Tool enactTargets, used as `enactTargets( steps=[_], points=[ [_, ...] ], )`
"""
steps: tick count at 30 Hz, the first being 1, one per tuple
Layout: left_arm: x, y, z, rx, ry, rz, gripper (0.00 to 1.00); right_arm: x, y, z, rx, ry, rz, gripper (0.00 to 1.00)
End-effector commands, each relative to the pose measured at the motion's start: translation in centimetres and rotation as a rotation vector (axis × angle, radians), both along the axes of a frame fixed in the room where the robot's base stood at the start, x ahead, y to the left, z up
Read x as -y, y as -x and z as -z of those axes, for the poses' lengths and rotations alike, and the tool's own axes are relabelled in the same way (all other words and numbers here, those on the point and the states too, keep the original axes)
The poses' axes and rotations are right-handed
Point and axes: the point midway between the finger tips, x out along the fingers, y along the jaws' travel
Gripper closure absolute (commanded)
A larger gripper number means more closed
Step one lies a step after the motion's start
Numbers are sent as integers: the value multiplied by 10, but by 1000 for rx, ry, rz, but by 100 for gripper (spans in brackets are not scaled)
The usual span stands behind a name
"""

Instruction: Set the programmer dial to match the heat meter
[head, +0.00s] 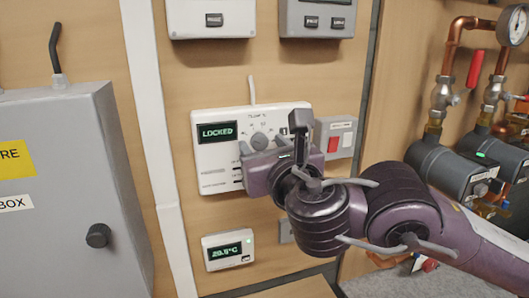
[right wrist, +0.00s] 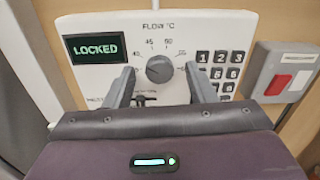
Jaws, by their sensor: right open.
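The white programmer (head: 218,160) is on the wooden wall, its green display reading LOCKED. Its round grey dial (right wrist: 159,69) sits under the heading "FLOW °C", with 45 and 60 among the marks around it. The dial also shows in the head view (head: 260,141). A dark keypad (right wrist: 218,72) is right of the dial in the right wrist view. My right gripper (right wrist: 160,75) is open in front of the programmer, its fingers left and right of the dial; I cannot tell whether they touch it. I cannot identify the heat meter for certain. My left gripper is not in view.
A switch box (head: 334,138) with a red switch is right of the programmer. A thermostat (head: 228,250) reading about 20.5°C is below. Two units (head: 318,18) (head: 208,18) hang above. A grey cabinet (head: 60,180) stands left; copper pipes and pumps (head: 447,165) are at right.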

Motion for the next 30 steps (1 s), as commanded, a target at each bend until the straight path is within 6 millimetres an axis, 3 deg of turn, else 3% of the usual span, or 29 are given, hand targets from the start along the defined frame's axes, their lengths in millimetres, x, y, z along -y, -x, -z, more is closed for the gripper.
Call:
enactTargets(
  steps=[7, 17, 30],
  points=[
    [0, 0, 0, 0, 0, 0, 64, -1, -1, 0, 0, 0, -1, 51],
    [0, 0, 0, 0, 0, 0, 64, 0, -1, 0, 0, 0, -1, 94],
    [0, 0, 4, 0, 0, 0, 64, -1, 0, 1, -32, -97, -2, 94]
  ],
)
